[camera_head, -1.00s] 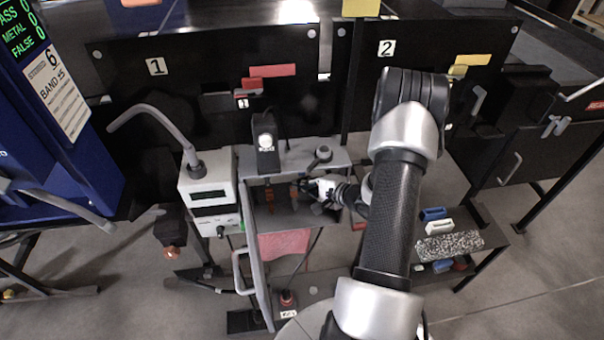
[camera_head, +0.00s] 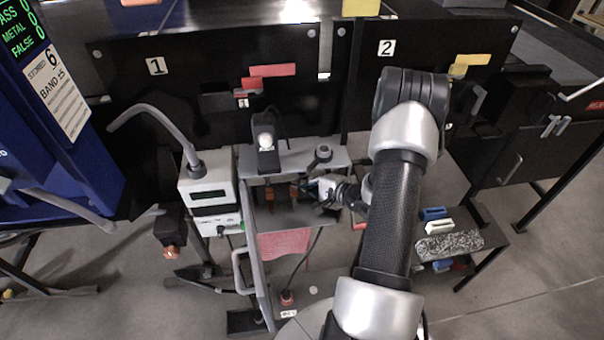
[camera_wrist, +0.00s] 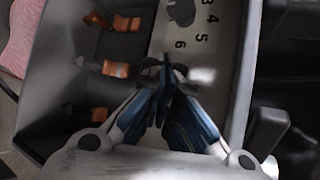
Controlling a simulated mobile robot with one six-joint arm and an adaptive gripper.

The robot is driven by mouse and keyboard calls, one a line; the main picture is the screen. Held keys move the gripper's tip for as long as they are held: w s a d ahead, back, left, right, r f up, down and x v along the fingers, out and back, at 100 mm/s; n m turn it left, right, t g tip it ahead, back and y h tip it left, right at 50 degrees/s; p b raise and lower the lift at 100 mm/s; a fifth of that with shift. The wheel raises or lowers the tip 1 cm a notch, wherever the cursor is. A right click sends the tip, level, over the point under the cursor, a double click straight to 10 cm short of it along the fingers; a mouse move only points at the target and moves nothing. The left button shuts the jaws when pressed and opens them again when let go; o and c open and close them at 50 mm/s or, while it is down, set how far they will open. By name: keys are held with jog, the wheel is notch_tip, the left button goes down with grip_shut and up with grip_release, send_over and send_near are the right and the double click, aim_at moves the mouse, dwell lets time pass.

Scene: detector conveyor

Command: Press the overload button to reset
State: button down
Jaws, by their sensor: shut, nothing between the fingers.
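My gripper (camera_head: 314,189) is shut and empty in the head view, low over the grey cart. In the wrist view its blue-sided fingers (camera_wrist: 170,68) meet at the tips, in front of a pale plate with numbers (camera_wrist: 190,38). A small red button-like part (camera_head: 287,297) sits low on the cart, well below my gripper and apart from it. No readable label marks any part as the overload button, so I cannot tell which part it is.
Orange-handled tools (camera_wrist: 115,68) lie in the cart's tray, left of my fingers. A black device with a white round part (camera_head: 265,141) stands at the cart's back edge. A white display box (camera_head: 208,195) with a bent grey tube is at left. A red cloth (camera_head: 284,243) hangs below.

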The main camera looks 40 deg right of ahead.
jog(key=shift+w, duration=0.15)
jog(key=shift+w+d+p, duration=0.2)
jog(key=shift+w+p, duration=0.05)
jog(key=shift+p, duration=0.05)
jog(key=shift+d, duration=0.1)
dwell(0.5)
jog(key=shift+w+d+r, duration=0.3)
jog(key=shift+w+r, duration=0.15)
jog(key=shift+w, duration=0.05)
dwell(1.0)
jog(key=shift+s+a+f+p, duration=0.15)
jog(key=shift+s+a+p, duration=0.1)
jog(key=shift+p, duration=0.4)
jog(key=s+a, duration=0.1)
jog(key=s+p, duration=0.1)
jog(key=s, duration=0.1)
jog(key=s+a, duration=0.1)
jog(key=shift+s+a+f, duration=0.25)
jog(key=shift+a+f, duration=0.05)
dwell(0.9)
